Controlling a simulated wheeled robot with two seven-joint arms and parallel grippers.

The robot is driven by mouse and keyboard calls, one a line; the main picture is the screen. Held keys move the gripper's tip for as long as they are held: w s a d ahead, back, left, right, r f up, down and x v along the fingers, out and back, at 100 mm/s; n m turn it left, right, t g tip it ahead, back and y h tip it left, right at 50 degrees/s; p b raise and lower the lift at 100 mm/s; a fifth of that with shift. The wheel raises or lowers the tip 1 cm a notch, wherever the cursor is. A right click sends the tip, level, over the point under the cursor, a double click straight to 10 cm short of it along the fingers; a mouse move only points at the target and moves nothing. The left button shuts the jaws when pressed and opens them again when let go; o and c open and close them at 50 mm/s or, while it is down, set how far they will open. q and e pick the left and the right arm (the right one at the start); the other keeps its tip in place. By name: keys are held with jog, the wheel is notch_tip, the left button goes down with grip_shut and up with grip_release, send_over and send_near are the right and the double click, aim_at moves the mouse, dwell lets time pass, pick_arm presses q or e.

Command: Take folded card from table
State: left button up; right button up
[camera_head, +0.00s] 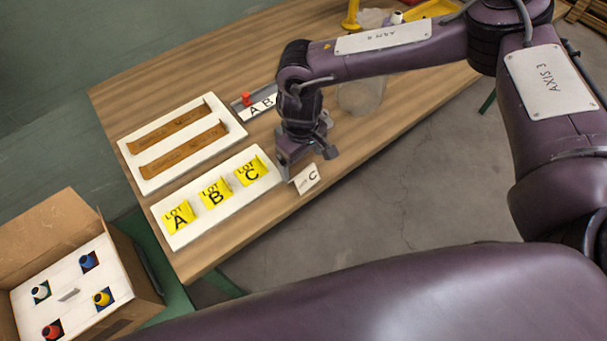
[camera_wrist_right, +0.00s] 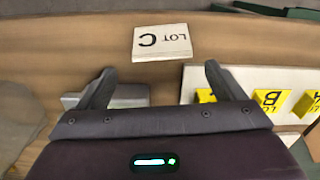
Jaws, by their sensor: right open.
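A small white folded card (camera_head: 305,179) lettered "LOT C" stands on the wooden table near its front edge. In the right wrist view the card (camera_wrist_right: 162,42) lies just beyond and between the fingertips, its lettering upside down. My right gripper (camera_head: 308,163) reaches down from above, right beside the card. Its fingers (camera_wrist_right: 160,72) are spread, with nothing held between them. The head view does not clearly show any contact with the card. My left gripper is not in view.
A white board (camera_head: 210,227) with yellow LOT A, B and C cards lies left of the gripper. Another white board (camera_head: 150,186) holds two brown strips. Behind my right arm are a clear container (camera_head: 360,97) and a yellow tray (camera_head: 432,9). A cardboard box (camera_head: 150,290) stands lower left.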

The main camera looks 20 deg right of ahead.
aim_at(303, 172)
jog(key=f, duration=0.2)
jog(key=f+p, duration=0.1)
jog(key=shift+s+f, duration=0.35)
jog(key=shift+f, duration=0.55)
jog(key=c, duration=1)
jog(key=shift+c, duration=0.2)
jog(key=shift+r, duration=0.15)
